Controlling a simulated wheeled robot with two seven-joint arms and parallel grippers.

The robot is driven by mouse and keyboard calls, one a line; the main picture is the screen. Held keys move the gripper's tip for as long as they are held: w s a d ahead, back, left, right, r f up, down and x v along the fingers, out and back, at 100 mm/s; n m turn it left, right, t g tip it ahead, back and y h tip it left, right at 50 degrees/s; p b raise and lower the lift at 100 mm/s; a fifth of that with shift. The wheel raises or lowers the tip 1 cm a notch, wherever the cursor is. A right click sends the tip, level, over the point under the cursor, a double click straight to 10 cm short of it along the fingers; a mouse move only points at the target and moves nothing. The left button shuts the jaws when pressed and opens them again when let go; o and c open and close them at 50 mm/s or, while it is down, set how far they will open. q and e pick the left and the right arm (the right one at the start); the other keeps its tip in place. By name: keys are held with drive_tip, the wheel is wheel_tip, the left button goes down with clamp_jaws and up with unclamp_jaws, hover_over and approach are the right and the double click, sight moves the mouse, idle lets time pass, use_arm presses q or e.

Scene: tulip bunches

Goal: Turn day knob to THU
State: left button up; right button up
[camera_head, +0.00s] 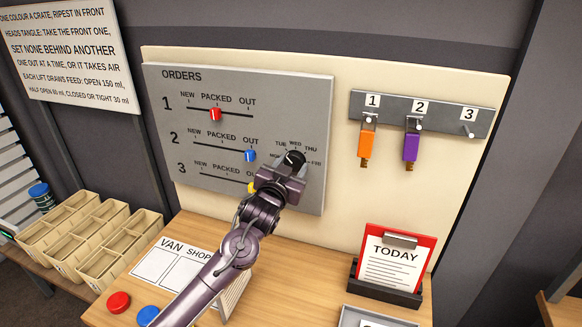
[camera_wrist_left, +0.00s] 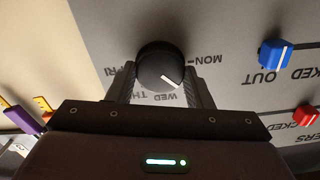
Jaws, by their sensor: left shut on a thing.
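The black round day knob (camera_head: 295,158) is on the right part of the grey ORDERS board (camera_head: 315,110). Labels MON, TUE, WED, THU and FRI run around it. In the wrist view, which is upside down, the knob (camera_wrist_left: 160,64) has a white pointer line slanting to the lower right, between MON (camera_wrist_left: 203,58) and WED (camera_wrist_left: 162,97), roughly where TUE would be. TUE is hidden there by a finger. THU (camera_wrist_left: 135,97) lies beyond WED. My left gripper (camera_head: 291,164) is shut on the knob, one finger on each side. My right gripper is not in view.
Red (camera_head: 215,114) and blue (camera_head: 250,155) sliders sit on the board left of the knob; a yellow one (camera_head: 252,187) is partly behind my gripper. Orange (camera_head: 367,144) and purple (camera_head: 411,146) tags hang at right. A TODAY clipboard (camera_head: 395,262) stands on the wooden table.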

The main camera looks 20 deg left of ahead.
use_arm(q)
drive_tip(key=m, duration=0.5)
drive_tip(key=shift+b, duration=0.3)
drive_tip(key=m+b, duration=0.1)
drive_tip(key=m, duration=0.3)
drive_tip(key=shift+f+m, duration=0.1)
drive_tip(key=shift+m, duration=0.2)
drive_tip(key=m+b, duration=0.1)
drive_tip(key=m, duration=0.2)
drive_tip(key=m+b, duration=0.2)
drive_tip(key=m, duration=0.2)
drive_tip(key=shift+m, duration=0.3)
drive_tip(key=shift+d, duration=0.1)
drive_tip(key=o, duration=1)
